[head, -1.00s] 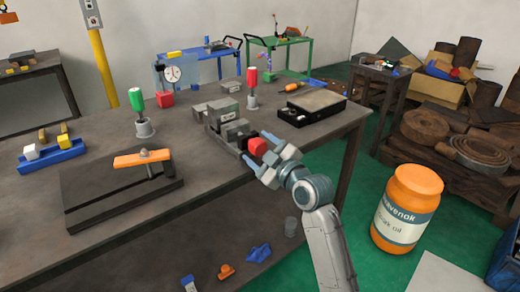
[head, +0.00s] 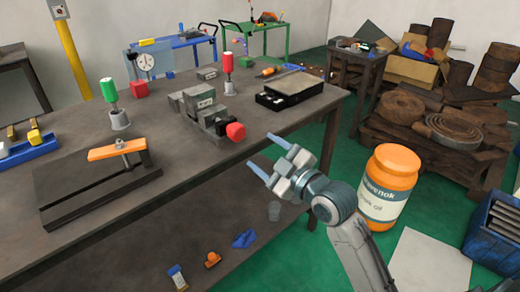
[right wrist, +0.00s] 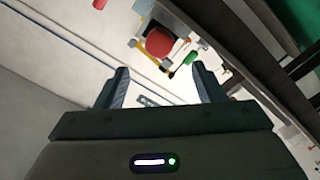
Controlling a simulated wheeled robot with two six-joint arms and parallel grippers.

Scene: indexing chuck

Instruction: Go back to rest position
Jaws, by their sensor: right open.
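My right gripper (head: 266,157) is open and empty, held in the air off the front edge of the workbench. It is to the right of and apart from the grey vise-like fixture (head: 205,112) with a red knob (head: 236,131). In the right wrist view the two fingers (right wrist: 160,88) stand apart with nothing between them. A round red knob (right wrist: 159,41) shows beyond the fingertips there. My left gripper is not in view.
The workbench (head: 180,165) holds a black plate with an orange bar (head: 117,149), a green-handled tool (head: 110,92), a red-handled tool (head: 228,68) and a black box (head: 290,90). An orange jar (head: 388,185) stands right of my right arm. Green floor is open between bench and pallet.

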